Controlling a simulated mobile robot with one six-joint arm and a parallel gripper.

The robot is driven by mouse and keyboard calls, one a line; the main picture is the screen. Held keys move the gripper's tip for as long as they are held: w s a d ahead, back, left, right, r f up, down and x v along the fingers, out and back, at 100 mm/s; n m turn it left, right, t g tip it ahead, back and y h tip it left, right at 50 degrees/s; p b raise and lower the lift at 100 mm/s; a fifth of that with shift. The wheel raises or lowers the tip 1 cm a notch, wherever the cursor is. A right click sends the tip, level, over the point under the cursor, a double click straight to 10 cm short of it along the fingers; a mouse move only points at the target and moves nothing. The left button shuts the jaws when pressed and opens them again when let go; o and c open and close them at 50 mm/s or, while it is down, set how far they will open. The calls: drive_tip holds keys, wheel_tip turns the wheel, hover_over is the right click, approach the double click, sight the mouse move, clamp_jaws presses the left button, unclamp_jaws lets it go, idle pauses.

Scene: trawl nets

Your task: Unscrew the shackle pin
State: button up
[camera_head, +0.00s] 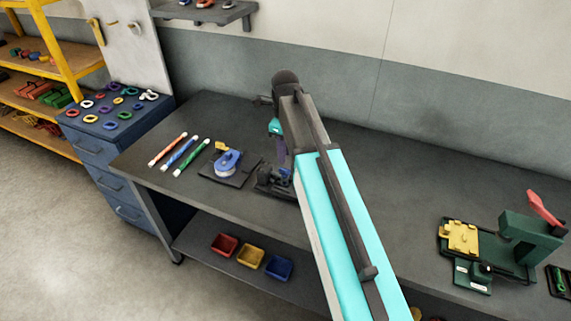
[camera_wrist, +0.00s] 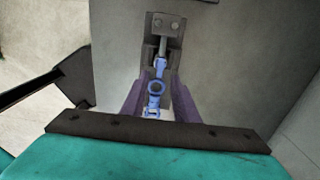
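A blue shackle (camera_wrist: 155,87) shows in the wrist view, with a round eye in the middle and more blue parts above and below it. Its upper end meets a grey metal fixture (camera_wrist: 165,25). I cannot clearly tell the pin from the bow. My gripper (camera_wrist: 161,84) has two purple fingers, one on each side of the shackle, with a gap between them and the blue eye.
Left of the fixture on the bench (camera_head: 395,165) lie a dark board with a blue round item (camera_head: 228,162) and several coloured sticks (camera_head: 178,153). A green press with a red lever (camera_head: 530,235) stands at the right. The bench between is clear.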

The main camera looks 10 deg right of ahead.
sight(285, 170)
drive_tip(key=shift+f+p, duration=1.1)
drive_tip(key=shift+f, duration=2.25)
clamp_jaws()
drive_tip(key=shift+d, duration=0.15)
